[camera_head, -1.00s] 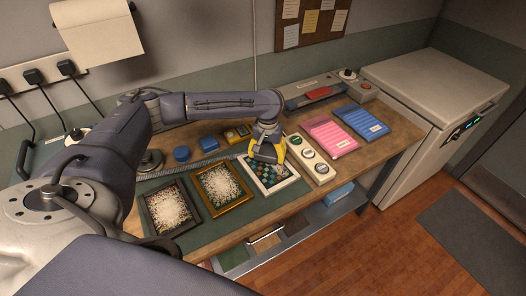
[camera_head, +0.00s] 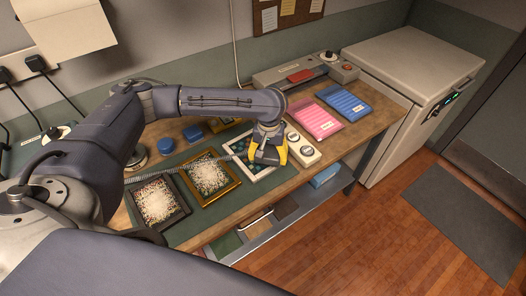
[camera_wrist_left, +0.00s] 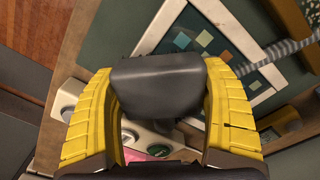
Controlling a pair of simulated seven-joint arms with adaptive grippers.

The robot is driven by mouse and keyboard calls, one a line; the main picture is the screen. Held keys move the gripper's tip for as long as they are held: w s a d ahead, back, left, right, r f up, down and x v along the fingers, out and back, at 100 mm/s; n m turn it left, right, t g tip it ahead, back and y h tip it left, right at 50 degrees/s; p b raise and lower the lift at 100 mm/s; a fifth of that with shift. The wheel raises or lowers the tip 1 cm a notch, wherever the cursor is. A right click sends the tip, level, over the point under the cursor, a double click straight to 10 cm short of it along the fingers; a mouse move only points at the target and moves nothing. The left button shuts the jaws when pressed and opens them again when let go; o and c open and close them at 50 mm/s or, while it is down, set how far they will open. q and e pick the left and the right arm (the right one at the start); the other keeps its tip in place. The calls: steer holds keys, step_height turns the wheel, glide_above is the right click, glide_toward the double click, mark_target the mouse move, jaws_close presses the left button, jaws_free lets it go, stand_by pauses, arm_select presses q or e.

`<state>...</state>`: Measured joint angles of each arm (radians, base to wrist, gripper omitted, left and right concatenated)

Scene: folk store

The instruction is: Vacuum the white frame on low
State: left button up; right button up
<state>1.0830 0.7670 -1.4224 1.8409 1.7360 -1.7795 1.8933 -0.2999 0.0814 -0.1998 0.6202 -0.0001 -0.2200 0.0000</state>
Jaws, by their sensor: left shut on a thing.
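The white frame (camera_head: 258,176) lies on the bench, and its left part shows beside my left gripper (camera_head: 267,157). Teal and pale square tiles show inside it. My left gripper is shut on a dark grey vacuum nozzle (camera_wrist_left: 155,85), held between the yellow fingers at the frame's right side. In the left wrist view the white frame (camera_wrist_left: 160,28) shows beyond the nozzle, with a few pale tiles on green. Whether the nozzle touches the frame is hidden. A grey ribbed hose (camera_wrist_left: 285,50) crosses the frame's corner in the wrist view. My right gripper is not in view.
A pale strip with round buttons (camera_head: 303,152) is right of the white frame. A gold frame (camera_head: 212,204) and a dark frame (camera_head: 180,216) with pale bits lie left. Pink (camera_head: 314,120) and blue (camera_head: 345,103) pads lie farther right. Blue round tubs (camera_head: 193,133) stand behind.

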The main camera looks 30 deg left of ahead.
arm_select(q)
steer(key=shift+s+d+r, duration=0.15)
steer(key=shift+d, duration=0.1)
steer(key=shift+r, duration=3.85)
